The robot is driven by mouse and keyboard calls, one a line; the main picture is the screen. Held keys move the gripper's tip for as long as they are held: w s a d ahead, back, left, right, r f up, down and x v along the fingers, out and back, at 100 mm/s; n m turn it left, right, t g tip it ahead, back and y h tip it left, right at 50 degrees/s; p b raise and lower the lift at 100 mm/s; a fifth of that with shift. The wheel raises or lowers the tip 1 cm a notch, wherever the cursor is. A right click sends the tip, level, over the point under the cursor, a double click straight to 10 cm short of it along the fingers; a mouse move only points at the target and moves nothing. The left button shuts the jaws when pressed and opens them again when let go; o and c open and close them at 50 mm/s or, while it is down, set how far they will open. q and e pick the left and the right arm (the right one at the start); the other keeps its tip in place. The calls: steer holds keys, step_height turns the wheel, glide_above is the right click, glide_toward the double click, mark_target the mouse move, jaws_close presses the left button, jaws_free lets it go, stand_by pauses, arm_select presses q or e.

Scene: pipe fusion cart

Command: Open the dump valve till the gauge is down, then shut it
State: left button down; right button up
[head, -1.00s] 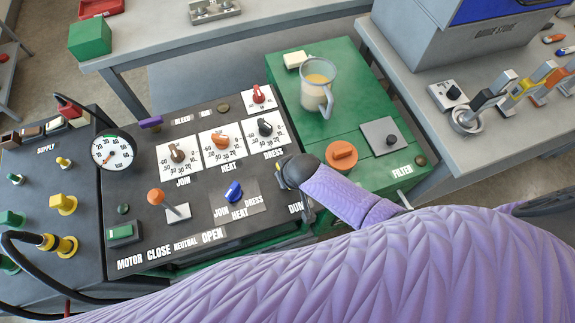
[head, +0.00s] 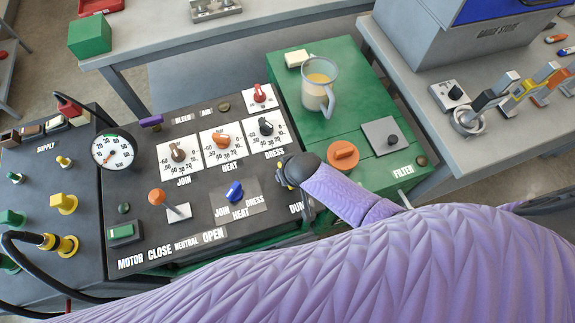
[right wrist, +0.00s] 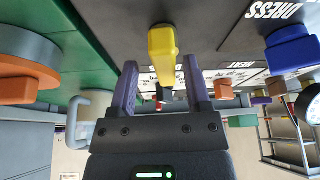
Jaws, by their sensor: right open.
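The dump valve handle is a yellow lever (right wrist: 162,45) in the right wrist view, on the dark panel. My right gripper (right wrist: 158,72) is open, with its purple fingers on either side of the lever's end and visible gaps to both. In the head view my right gripper (head: 285,172) is at the panel's right edge, hiding most of the handle and part of the DUMP label (head: 296,208). The round white pressure gauge (head: 113,150) stands at the panel's left, its red needle towards the lower left; its exact reading is too small to tell. My left gripper is not in view.
Near my right gripper are an orange knob (head: 343,154), a blue selector (head: 234,191) and the black DRESS knob (head: 266,127). An orange-topped lever (head: 157,197) stands farther left. A jug (head: 318,88) stands on the green cover (head: 345,75).

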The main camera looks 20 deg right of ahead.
steer(key=p+v, duration=0.5)
steer(key=v, duration=0.5)
steer(key=shift+p, duration=0.4)
